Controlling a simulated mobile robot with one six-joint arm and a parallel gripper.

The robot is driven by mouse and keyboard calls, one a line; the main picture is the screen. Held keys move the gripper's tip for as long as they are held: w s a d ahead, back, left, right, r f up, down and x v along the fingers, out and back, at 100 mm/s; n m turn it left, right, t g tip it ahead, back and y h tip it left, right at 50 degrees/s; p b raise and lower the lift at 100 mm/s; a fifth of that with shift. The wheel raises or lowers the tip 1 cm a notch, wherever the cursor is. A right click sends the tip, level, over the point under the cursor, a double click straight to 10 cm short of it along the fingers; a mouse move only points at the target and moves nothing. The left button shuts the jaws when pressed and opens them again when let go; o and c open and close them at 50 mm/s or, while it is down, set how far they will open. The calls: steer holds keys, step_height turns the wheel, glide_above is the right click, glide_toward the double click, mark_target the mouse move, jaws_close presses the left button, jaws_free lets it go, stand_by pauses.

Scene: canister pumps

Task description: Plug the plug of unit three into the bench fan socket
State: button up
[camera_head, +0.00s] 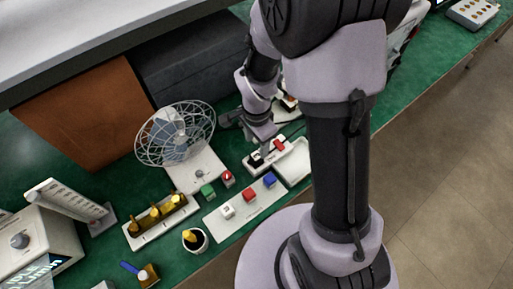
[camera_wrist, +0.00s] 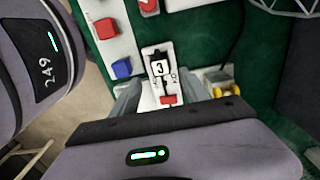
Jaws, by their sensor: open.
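A small white-and-black unit (camera_wrist: 160,57) marked 3 lies below my gripper in the wrist view. A red part (camera_wrist: 168,99) sits at its near end, between my fingers; I cannot tell whether it is the plug. My gripper (camera_wrist: 159,92) is open, one finger on each side of that end, with no clear grip on anything. In the head view my gripper (camera_head: 265,141) is over this unit (camera_head: 256,160), with the red part (camera_head: 279,145) beside it. The bench fan (camera_head: 174,135) stands to the left on a white base (camera_head: 199,174). Its socket is not clearly identifiable.
A white strip (camera_head: 242,206) carries white, red and blue blocks. A white tray (camera_head: 293,163) is right of the unit.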

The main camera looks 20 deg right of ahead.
mark_target(255, 159)
step_height(255, 159, up, 13)
steer(key=s+n+t, duration=0.1)
steer(key=n+t, duration=0.1)
steer(key=n, duration=0.1)
steer(key=s+a+r+n+t+y, duration=0.1)
steer(key=s+a+r+n+t, duration=0.1)
steer(key=s+r, duration=0.4)
steer(key=s+a+r+n+t+y, duration=0.1)
steer(key=s+a+r+n, duration=0.1)
steer(key=s+r+n, duration=0.3)
step_height(255, 159, up, 2)
steer(key=shift+s+r+t+p, duration=0.1)
steer(key=shift+s+t+p, duration=0.25)
steer(key=shift+s+t, duration=0.05)
step_height(255, 159, down, 4)
steer(key=b, duration=0.4)
